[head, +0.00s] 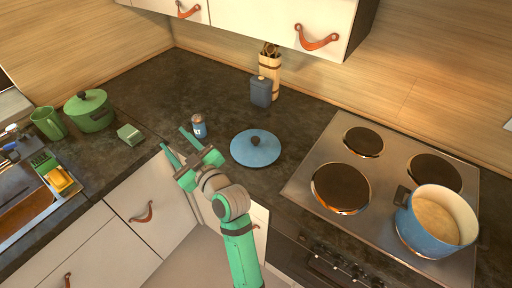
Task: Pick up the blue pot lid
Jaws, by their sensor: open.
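The blue pot lid (252,152) lies flat on the dark countertop, left of the stove. It is round with a dark knob (256,140) on top. My gripper (173,142) is open and empty, to the left of the lid and apart from it, near the counter's front edge. Its two green fingers point up and to the left in the picture. The blue pot (424,240) stands uncovered on the front right burner, with its dark handle toward the left.
A small blue-labelled shaker (199,126) stands between my gripper and the lid. Behind the lid are a dark canister (261,91) and a wooden utensil holder (271,68). A green pot (91,113), green mug (48,124) and green box (130,135) stand left. Cabinets (320,25) hang above.

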